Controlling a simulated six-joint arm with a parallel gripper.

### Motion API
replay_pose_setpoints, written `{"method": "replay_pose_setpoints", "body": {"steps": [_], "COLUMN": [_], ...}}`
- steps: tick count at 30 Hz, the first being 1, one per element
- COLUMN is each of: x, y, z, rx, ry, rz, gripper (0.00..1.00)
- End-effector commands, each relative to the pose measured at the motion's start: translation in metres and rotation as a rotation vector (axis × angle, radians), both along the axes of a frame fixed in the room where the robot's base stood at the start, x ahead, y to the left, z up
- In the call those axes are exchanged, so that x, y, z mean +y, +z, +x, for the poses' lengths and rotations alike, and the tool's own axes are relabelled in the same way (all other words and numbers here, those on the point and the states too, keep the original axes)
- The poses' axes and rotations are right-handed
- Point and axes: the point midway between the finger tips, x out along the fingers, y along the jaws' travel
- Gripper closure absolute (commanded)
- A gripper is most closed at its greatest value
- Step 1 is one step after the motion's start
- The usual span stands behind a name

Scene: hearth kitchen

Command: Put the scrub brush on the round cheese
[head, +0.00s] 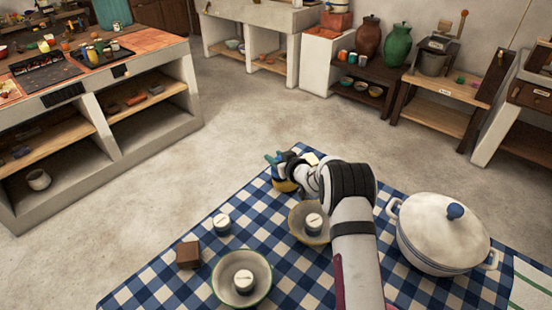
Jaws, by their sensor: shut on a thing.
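My gripper (285,165) is at the far edge of the checked cloth, with its fingers partly hidden by my own wrist. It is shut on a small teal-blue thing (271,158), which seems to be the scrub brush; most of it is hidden. A yellow and dark blue rounded thing (284,186) shows just below the gripper; I cannot tell whether they touch.
The blue checked cloth (172,268) holds a lidded white pot (440,240) at right, a green-rimmed bowl (258,268) with a white-topped jar, a second bowl (297,226) with a jar, another jar (222,223) and a brown block (188,254). Floor lies beyond.

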Motion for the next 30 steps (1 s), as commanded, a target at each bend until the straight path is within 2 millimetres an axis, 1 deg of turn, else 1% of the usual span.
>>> {"method": "replay_pose_setpoints", "body": {"steps": [1, 9, 10, 12, 15, 22, 24, 26, 29, 30], "x": [0.000, 0.000, 0.000, 0.000, 0.000, 0.000, 0.000, -0.003, -0.011, -0.015], "y": [-0.005, -0.007, -0.007, -0.007, -0.007, -0.006, -0.004, -0.001, 0.007, 0.011], "z": [0.000, 0.000, 0.000, 0.000, 0.000, 0.000, 0.000, -0.005, -0.023, -0.032], "rx": [0.000, -0.001, -0.001, -0.002, -0.001, -0.002, -0.003, -0.002, -0.001, -0.002], "ry": [0.001, 0.001, 0.001, 0.000, 0.000, 0.000, 0.001, 0.000, -0.002, -0.002], "rz": [0.000, 0.000, 0.000, 0.000, 0.000, 0.000, -0.001, 0.001, 0.000, 0.001], "gripper": [1.00, 1.00, 0.60, 0.47, 0.32, 0.32, 0.32, 0.32, 0.32, 0.32]}}
